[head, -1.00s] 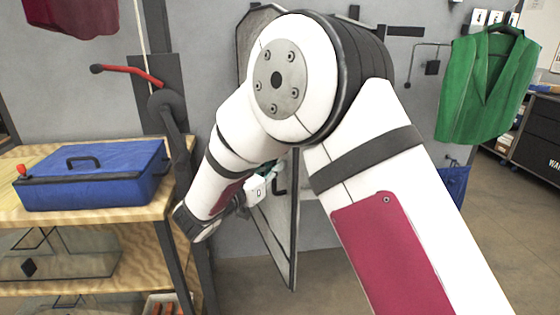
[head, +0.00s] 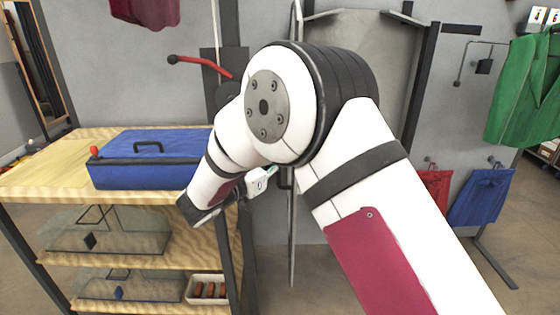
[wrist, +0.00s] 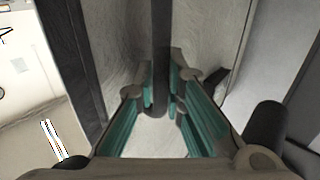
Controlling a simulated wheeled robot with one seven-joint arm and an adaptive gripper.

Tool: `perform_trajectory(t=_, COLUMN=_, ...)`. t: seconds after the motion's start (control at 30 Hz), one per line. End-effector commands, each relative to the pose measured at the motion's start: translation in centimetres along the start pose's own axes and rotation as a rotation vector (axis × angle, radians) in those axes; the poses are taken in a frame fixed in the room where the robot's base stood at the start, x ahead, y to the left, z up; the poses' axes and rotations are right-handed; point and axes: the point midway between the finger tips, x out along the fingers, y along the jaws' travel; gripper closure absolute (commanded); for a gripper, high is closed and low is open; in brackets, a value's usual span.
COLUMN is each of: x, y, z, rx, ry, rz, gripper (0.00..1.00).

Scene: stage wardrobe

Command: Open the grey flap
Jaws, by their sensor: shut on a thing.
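The grey flap (head: 292,235) stands swung out from the wall and shows almost edge-on in the head view, below and behind my arm. Its pale grey face (wrist: 205,35) fills much of the wrist view. A dark bar handle (wrist: 161,50) is on the flap. My gripper (wrist: 160,80) has its teal-padded fingers on both sides of this bar and is shut on it. In the head view my gripper (head: 270,178) is small and partly hidden at the flap's left side. My arm covers the middle of the flap.
The grey recess (head: 385,60) behind the flap shows with a dark post at its right. A wooden workbench (head: 40,180) with a blue case (head: 150,172) stands close on the left. A red lever (head: 195,62) sticks out above it. Clothes hang at right.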

Motion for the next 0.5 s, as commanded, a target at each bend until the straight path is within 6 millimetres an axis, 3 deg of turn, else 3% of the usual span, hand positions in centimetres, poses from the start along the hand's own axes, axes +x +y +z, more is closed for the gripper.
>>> perform_trajectory(t=0.07, x=-0.03, y=0.0, z=0.04, rx=-0.002, ry=-0.001, rz=-0.001, gripper=1.0)
perform_trajectory(t=0.1, x=-0.03, y=0.0, z=0.04, rx=-0.001, ry=-0.001, rz=-0.001, gripper=0.85)
perform_trajectory(t=0.2, x=-0.02, y=0.01, z=0.04, rx=-0.001, ry=-0.001, rz=-0.001, gripper=0.69)
perform_trajectory(t=0.5, x=-0.09, y=0.0, z=0.02, rx=0.0, ry=-0.001, rz=-0.001, gripper=0.69)
